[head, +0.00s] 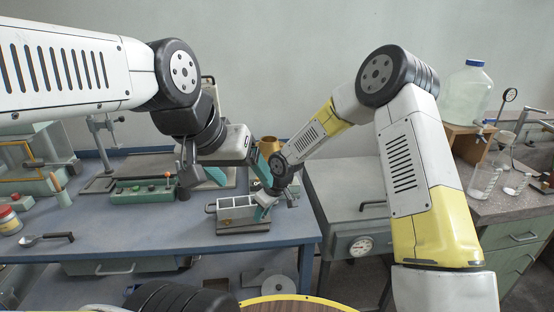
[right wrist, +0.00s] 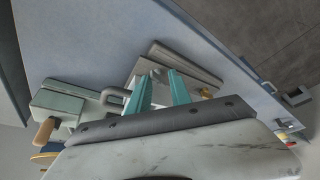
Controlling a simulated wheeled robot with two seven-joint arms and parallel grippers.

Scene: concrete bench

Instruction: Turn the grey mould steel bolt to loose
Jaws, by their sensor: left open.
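The grey mould (head: 237,207) is an open box with compartments, on a flat base plate near the bench's front right corner. It also shows in the right wrist view (right wrist: 150,66), partly behind my fingers. I cannot make out its steel bolt clearly. My left gripper (head: 238,176) is open above and behind the mould, its teal fingers apart and empty. My right gripper (head: 266,204) is at the mould's right end. In the right wrist view its two teal fingers (right wrist: 158,78) stand apart over the mould; whether they grip a part between them is unclear.
A brass pot (head: 269,146) is behind the grippers.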

